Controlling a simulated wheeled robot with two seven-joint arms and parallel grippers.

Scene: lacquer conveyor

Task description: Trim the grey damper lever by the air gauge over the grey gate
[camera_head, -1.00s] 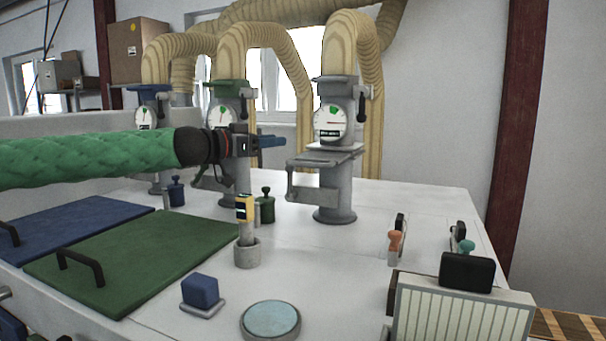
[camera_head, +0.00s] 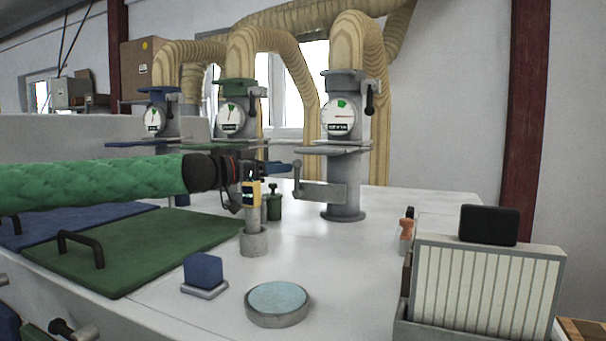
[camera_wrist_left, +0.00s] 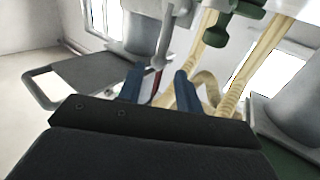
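The grey gate (camera_head: 345,206) is the rightmost column. Its round white air gauge (camera_head: 338,117) has a green sector at the top and a needle lying about level, outside that sector. The damper lever (camera_head: 369,100), with a dark grip, hangs on the column's upper right. My left gripper (camera_head: 285,167) is left of this column, below gauge height and apart from the lever. In the left wrist view its two blue fingers (camera_wrist_left: 158,88) are spread, with nothing clearly held; a grey rod with a rounded end shows beyond them. My right gripper is not in view.
A grey side arm with a knob (camera_head: 297,190) juts from the grey column near my left gripper. Green-topped (camera_head: 237,92) and blue-topped (camera_head: 158,97) gates stand left. A yellow-faced device (camera_head: 251,193) stands below my arm. A slatted rack (camera_head: 485,290) is front right.

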